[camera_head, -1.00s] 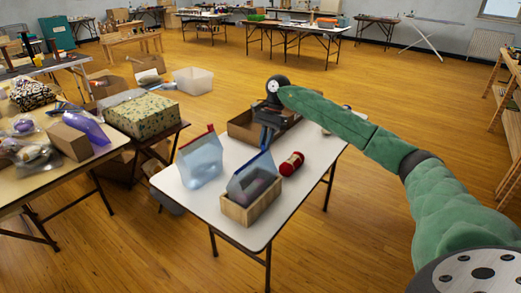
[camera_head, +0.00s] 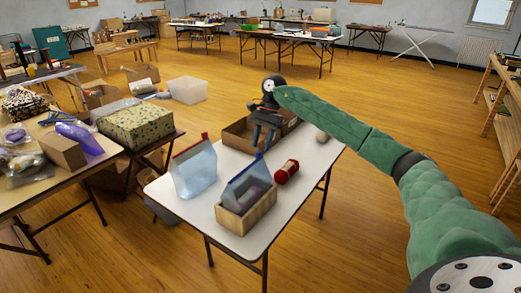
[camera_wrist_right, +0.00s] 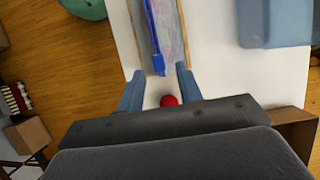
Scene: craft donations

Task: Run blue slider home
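A clear zip bag with a blue top strip (camera_head: 245,184) stands in a small wooden tray (camera_head: 247,213) on the white table; something purplish shows inside it. In the right wrist view the blue strip (camera_wrist_right: 152,28) runs down to a blue slider (camera_wrist_right: 158,66) at the end nearest my gripper. My right gripper (camera_head: 262,146) is open, beyond the bag's far end. In its wrist view (camera_wrist_right: 158,88) the fingers are apart with nothing held, and the slider appears near the tips, roughly centred. I cannot tell whether they touch. My left gripper is out of view.
A second zip bag with a red top (camera_head: 195,170) stands to the left. A red yarn skein (camera_head: 286,172) lies right of the tray. An open cardboard box (camera_head: 236,137) is behind, close to the gripper. The table's front left is clear.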

